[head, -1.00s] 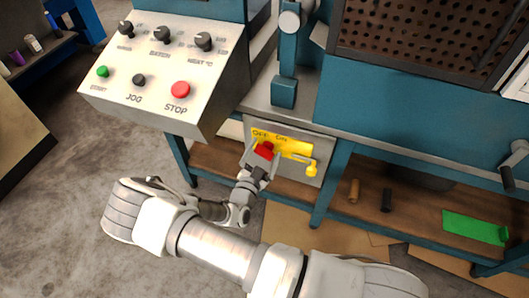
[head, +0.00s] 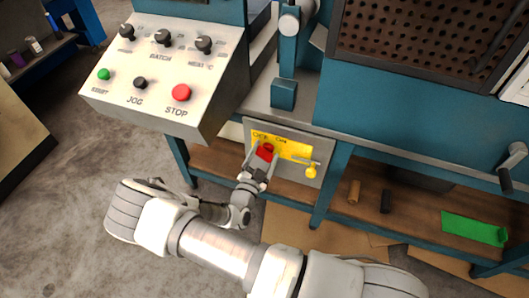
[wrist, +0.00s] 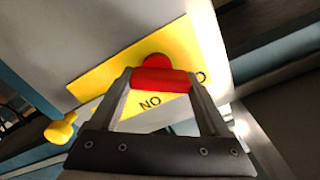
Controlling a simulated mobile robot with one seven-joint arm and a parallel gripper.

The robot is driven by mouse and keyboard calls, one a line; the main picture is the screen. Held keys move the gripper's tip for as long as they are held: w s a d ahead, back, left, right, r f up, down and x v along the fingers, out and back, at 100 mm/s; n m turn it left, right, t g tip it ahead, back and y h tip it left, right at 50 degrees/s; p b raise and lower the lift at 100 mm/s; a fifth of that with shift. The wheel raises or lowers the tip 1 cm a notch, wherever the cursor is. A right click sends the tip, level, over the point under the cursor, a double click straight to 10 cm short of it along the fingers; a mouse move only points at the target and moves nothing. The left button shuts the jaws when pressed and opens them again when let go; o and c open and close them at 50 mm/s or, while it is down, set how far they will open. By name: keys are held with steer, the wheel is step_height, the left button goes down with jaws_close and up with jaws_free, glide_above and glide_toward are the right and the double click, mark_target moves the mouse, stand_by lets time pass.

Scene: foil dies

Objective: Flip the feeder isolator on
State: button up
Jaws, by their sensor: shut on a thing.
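The feeder isolator is a red handle (head: 266,150) on a yellow plate (head: 296,150) marked OFF and ON, set on a grey box (head: 309,177) under the machine's edge. In the wrist view the red handle (wrist: 162,79) lies crosswise between my two fingers, with a round red hub behind it. My gripper (head: 264,155) is shut on the handle, one finger at each end; it also shows in the wrist view (wrist: 163,86). The handle is by the OFF end, and ON is readable to its right in the head view. Part of the OFF lettering is hidden in the wrist view.
The control panel (head: 160,75) with knobs and START, JOG and STOP buttons overhangs to the upper left. A wooden shelf (head: 415,205) below holds small cylinders and a green piece.

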steer(key=m+p, duration=0.2)
steer(key=m, duration=0.4)
steer(key=shift+d+p, duration=0.2)
steer(key=shift+p, duration=0.2)
steer(key=m+p, duration=0.1)
steer(key=m, duration=0.4)
steer(key=shift+s+f, duration=0.1)
steer(key=shift+f, duration=0.05)
steer(key=shift+m, duration=0.3)
steer(key=o, duration=1.2)
steer(key=p+v, duration=0.2)
steer(key=v, duration=1.5)
steer(key=shift+s, duration=0.2)
